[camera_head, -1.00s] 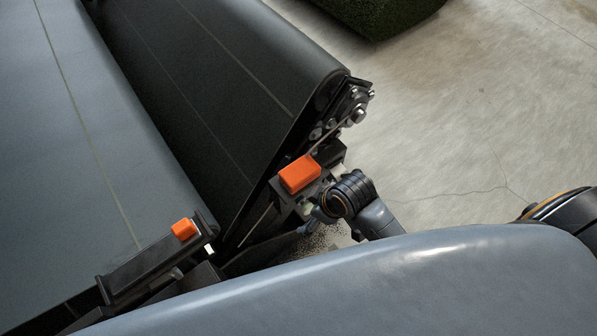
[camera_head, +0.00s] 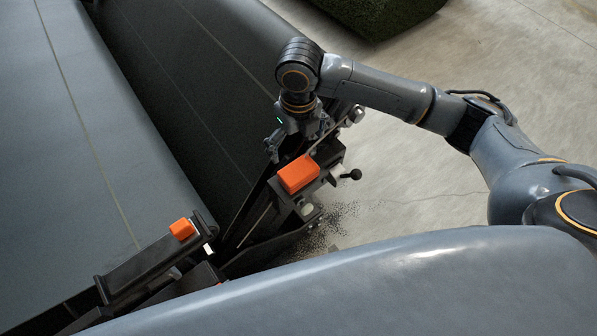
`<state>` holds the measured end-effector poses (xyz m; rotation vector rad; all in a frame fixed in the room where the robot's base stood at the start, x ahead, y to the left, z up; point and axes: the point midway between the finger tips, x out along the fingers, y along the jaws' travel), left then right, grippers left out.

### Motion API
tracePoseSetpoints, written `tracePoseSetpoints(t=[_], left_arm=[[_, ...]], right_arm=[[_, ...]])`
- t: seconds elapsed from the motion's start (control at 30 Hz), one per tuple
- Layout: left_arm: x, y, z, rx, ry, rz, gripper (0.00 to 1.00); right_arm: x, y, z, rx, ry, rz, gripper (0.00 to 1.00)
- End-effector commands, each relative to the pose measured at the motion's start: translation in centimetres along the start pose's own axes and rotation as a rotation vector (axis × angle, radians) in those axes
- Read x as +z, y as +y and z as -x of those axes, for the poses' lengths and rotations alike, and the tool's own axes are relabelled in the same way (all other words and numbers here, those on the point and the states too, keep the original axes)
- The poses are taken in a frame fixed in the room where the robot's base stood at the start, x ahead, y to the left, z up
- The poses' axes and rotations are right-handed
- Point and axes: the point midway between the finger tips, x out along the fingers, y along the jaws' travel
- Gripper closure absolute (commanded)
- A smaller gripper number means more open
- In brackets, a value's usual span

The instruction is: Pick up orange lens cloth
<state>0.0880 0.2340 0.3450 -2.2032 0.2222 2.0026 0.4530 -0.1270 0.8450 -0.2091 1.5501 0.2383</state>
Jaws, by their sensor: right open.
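A larger orange piece (camera_head: 298,174) lies on the dark bracket at the end of the right-hand roller. A smaller orange piece (camera_head: 182,228) sits on the dark bar at the lower left. I cannot tell for certain which of them is the lens cloth; both look block-like. My right gripper (camera_head: 291,147) points down with its fingers apart, just beyond the larger orange piece in the picture. It holds nothing that I can see, and its height above the bracket is hard to judge. My left gripper is not in view.
Two wide dark belts, a left one (camera_head: 70,150) and a right one (camera_head: 190,90), fill the left side. A black knob (camera_head: 355,174) sticks out right of the bracket. Dark granules (camera_head: 330,222) lie on the concrete floor (camera_head: 420,190). A green turf roll (camera_head: 375,12) lies at the top.

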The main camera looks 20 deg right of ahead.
Motion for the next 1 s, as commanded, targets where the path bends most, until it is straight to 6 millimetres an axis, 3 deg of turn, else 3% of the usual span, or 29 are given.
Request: tracePoseSetpoints(t=[0.17, 0.5, 0.77, 1.0], left_arm=[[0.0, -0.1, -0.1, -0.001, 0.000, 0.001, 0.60], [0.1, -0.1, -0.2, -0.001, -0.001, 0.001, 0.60], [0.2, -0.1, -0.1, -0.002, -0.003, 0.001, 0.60], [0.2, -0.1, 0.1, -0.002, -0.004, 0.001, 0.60]], right_arm=[[0.0, -0.8, -0.7, -0.018, 0.019, 0.064, 0.00], [0.0, -0.8, -7.0, -0.017, 0.016, 0.062, 0.00], [0.1, -0.9, -8.9, -0.017, 0.015, 0.063, 0.00], [0.4, -1.0, -12.4, -0.016, 0.015, 0.062, 0.00]])
